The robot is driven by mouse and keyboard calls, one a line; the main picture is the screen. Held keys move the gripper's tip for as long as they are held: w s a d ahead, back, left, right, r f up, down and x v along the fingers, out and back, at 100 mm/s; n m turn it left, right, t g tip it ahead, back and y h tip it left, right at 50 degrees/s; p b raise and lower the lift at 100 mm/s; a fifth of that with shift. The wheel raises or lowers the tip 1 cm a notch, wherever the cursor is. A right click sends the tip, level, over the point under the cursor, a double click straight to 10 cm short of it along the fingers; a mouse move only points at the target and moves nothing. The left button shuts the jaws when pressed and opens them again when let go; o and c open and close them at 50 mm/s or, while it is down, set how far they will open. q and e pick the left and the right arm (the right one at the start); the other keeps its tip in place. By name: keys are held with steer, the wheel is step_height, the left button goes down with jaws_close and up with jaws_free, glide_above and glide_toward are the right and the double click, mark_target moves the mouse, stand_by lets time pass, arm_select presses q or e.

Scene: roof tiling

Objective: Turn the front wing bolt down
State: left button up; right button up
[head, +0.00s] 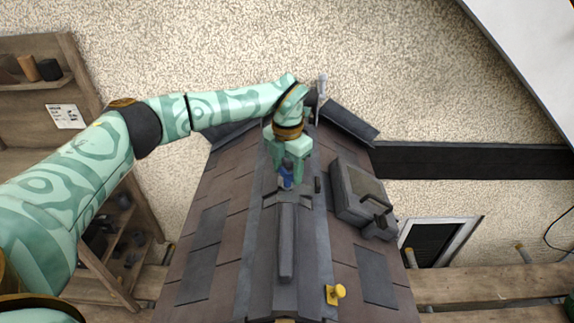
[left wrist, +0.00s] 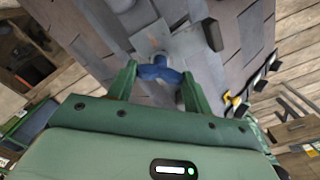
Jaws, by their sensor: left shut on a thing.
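A blue wing bolt (head: 286,179) stands on the grey ridge strip of the small roof, just behind a long dark ridge piece (head: 287,245). My left gripper (head: 287,172) reaches down over it from behind. In the left wrist view the two green fingers of my left gripper (left wrist: 160,77) are shut on the wings of the blue bolt (left wrist: 157,71), one at each side. The bolt's shaft is hidden under the wings. My right gripper is in neither view.
A dark grey box with a handle (head: 352,190) sits on the right slope. A wooden shelf (head: 88,90) stands at the left, and wooden planks (head: 480,283) lie at the right.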

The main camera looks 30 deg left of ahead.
mark_target(288, 171)
arm_select(q)
steer(key=m+p, duration=0.2)
steer(key=shift+r+m, duration=0.3)
steer(key=m+p, duration=0.2)
steer(key=m, duration=0.1)
steer(key=shift+w+m, duration=0.15)
steer(key=shift+m, duration=0.15)
steer(key=m+p, duration=0.1)
steer(key=m, duration=0.2)
steer(key=shift+m+p, duration=0.3)
steer(key=m+p, duration=0.1)
steer(key=m, duration=0.3)
steer(key=o, duration=0.9)
steer(key=shift+c, duration=0.2)
steer(key=shift+o, duration=0.6)
steer(key=shift+f, duration=0.15)
step_height(288, 171, up, 16)
steer(key=b, duration=0.1)
steer(key=shift+r, duration=0.2)
